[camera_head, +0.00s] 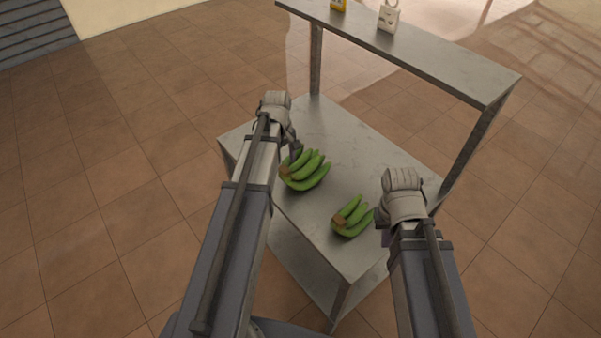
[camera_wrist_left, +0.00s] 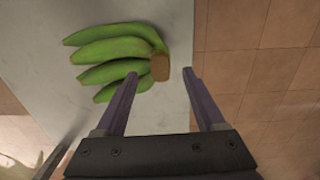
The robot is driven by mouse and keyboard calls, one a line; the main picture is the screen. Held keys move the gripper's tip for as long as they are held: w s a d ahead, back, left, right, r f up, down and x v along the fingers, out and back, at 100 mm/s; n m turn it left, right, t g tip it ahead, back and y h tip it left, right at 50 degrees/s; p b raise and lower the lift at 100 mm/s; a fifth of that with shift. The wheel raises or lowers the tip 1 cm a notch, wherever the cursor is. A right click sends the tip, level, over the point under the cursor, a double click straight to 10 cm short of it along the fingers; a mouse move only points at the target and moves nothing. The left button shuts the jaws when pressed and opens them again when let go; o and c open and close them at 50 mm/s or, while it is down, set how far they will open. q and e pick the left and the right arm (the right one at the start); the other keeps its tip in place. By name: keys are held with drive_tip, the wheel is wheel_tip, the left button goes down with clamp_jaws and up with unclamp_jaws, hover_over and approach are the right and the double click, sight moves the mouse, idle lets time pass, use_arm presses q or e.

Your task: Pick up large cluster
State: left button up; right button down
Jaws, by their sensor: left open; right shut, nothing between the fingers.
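The large cluster (camera_head: 308,177) of green bananas lies on the grey metal table, at the left in the head view. The left wrist view shows several of its bananas (camera_wrist_left: 110,48) and its brown stem end (camera_wrist_left: 160,67). My left gripper (camera_head: 295,150) is above and beside this cluster. In the left wrist view its fingers (camera_wrist_left: 160,74) are apart, with the stem end seen between their tips; whether they touch it I cannot tell. A smaller cluster (camera_head: 352,216) lies nearer the table's front corner. My right gripper (camera_head: 386,238) is beside it, mostly hidden by its wrist, holding nothing.
The metal table (camera_head: 343,150) has bare room behind and between the clusters. A raised shelf (camera_head: 430,60) runs along its back on posts, bearing a white item (camera_head: 388,17) and a yellow item (camera_head: 338,5). Tiled floor (camera_head: 120,150) surrounds the table.

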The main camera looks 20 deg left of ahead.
sight(284, 169)
use_arm(q)
wheel_tip(284, 169, down, 3)
drive_tip(key=shift+w+a+f+b, duration=0.1)
drive_tip(key=shift+f+b, duration=0.1)
drive_tip(key=shift+b, duration=1)
drive_tip(key=shift+r, duration=0.1)
clamp_jaws()
